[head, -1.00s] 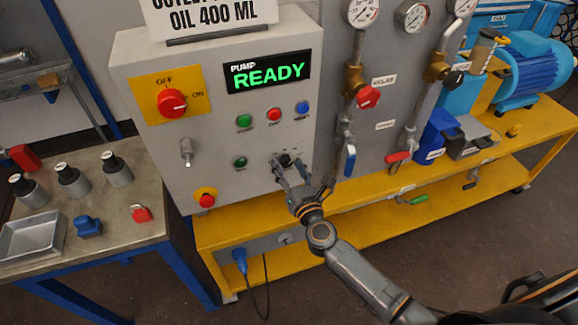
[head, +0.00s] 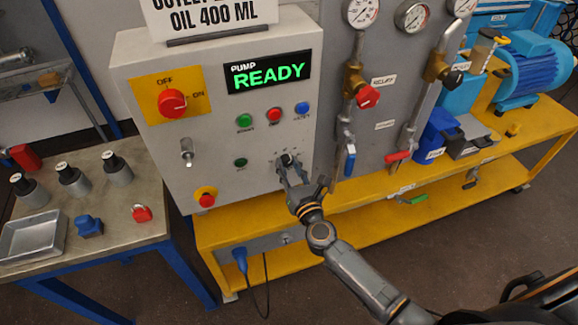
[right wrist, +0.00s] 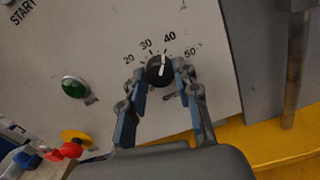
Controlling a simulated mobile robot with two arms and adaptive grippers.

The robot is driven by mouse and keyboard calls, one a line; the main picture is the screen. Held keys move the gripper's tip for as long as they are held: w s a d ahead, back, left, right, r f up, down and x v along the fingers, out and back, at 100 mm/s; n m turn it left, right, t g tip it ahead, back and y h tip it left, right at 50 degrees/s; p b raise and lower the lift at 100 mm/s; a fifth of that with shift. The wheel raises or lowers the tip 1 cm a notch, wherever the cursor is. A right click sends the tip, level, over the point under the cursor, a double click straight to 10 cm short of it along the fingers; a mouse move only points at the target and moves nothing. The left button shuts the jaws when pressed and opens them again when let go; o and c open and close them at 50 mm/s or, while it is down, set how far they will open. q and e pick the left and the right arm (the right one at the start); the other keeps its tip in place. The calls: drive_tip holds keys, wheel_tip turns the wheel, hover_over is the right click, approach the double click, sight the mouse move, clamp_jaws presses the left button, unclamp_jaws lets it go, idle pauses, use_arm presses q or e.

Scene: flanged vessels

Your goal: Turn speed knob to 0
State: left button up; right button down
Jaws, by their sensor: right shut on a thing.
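The speed knob (right wrist: 160,70) is small, round and black with a white pointer line. In the right wrist view its pointer aims near the printed 30 and 40 marks; 20 and 50 also show on the scale. The knob sits at the lower right of the grey control panel (head: 228,170). My right gripper (right wrist: 161,75) has a finger on each side of the knob and is shut on it. In the head view this gripper (head: 288,162) covers part of the knob. My left gripper is in neither view.
A green READY display (head: 267,73), a red ON/OFF switch (head: 172,103) and several push buttons share the panel. A blue-handled valve (head: 350,162) hangs close to the right of my gripper. A yellow bench (head: 250,225) runs below.

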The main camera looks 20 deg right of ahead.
drive_tip(key=n+p, duration=0.1)
drive_tip(key=n, duration=0.9)
drive_tip(key=shift+p, duration=0.4)
drive_tip(key=n+p, duration=0.1)
drive_tip(key=n, duration=0.3)
drive_tip(key=shift+r, duration=0.1)
drive_tip(key=n+p, duration=0.1)
drive_tip(key=n, duration=0.4)
drive_tip(key=n+p, duration=0.1)
drive_tip(key=n, duration=0.3)
drive_tip(key=shift+n, duration=0.3)
drive_tip(key=n, duration=0.3)
drive_tip(key=shift+n+p, duration=0.3)
drive_tip(key=shift+p, duration=0.1)
drive_tip(key=n, duration=0.4)
drive_tip(key=shift+p, duration=0.4)
drive_tip(key=shift+n, duration=2.1)
